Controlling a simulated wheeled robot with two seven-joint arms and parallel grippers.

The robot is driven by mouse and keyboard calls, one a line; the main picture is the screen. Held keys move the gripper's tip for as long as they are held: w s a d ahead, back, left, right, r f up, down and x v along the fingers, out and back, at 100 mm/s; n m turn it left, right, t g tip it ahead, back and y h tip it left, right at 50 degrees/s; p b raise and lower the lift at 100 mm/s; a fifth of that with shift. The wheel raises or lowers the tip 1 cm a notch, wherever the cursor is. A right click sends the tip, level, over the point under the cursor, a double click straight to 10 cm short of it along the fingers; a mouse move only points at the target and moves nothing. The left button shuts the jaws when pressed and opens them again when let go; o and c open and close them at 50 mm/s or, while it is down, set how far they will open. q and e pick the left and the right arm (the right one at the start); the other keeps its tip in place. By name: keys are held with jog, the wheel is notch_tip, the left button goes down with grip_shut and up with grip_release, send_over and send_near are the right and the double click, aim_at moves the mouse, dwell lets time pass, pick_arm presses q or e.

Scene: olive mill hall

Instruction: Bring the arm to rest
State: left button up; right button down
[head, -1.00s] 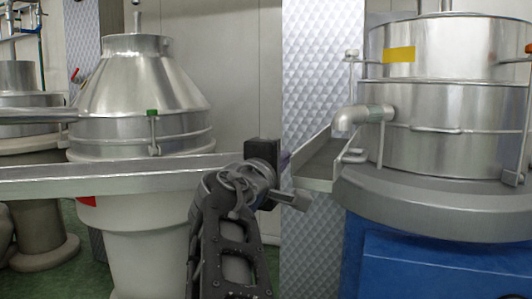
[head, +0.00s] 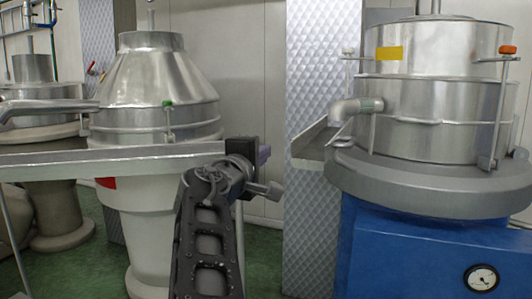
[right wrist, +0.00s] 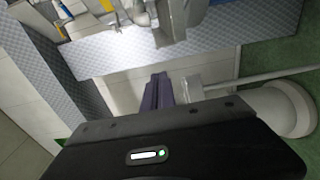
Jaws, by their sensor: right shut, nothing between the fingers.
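My right arm rises from the bottom middle of the head view. My left gripper is not in view.
A metal cone-topped machine (head: 155,85) stands left, with a long metal trough (head: 60,165) in front. A steel drum mill (head: 425,95) on a blue base (head: 400,245) with a dial (head: 482,279) stands right. A grey chute (head: 312,143) juts toward the gripper. Green floor (head: 262,255) shows between them.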

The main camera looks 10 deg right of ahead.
jog(key=shift+w+f, duration=0.1)
jog(key=w+d+f+g+y+p, duration=0.1)
jog(key=w+d+f+g+y, duration=0.15)
jog(key=f, duration=1.25)
jog(key=w+d+f+g+y, duration=0.1)
jog(key=w+d+f+g, duration=0.2)
jog(key=f, duration=1.2)
jog(key=s+d+f+m+g+y+p, duration=0.15)
jog(key=s+f, duration=0.35)
jog(key=f, duration=0.8)
jog(key=s+d+f+m+g+y, duration=0.15)
jog(key=s+f, duration=0.25)
jog(key=f, duration=0.9)
jog(key=s+a+f+m+g+y+p, duration=0.1)
jog(key=s+a+f+m+g+y, duration=0.25)
jog(key=s+f, duration=1.1)
jog(key=s+a+m+g+y+p, duration=0.1)
jog(key=s+a+m+y, duration=0.1)
jog(key=s+a, duration=0.5)
jog(key=s+a+m+g+y, duration=0.1)
jog(key=s+a+m+y, duration=0.1)
jog(key=s+a+m, duration=0.2)
jog(key=s+a, duration=0.3)
jog(key=s, duration=0.5)
jog(key=shift+r+p, duration=0.3)
jog(key=shift+p, duration=0.1)
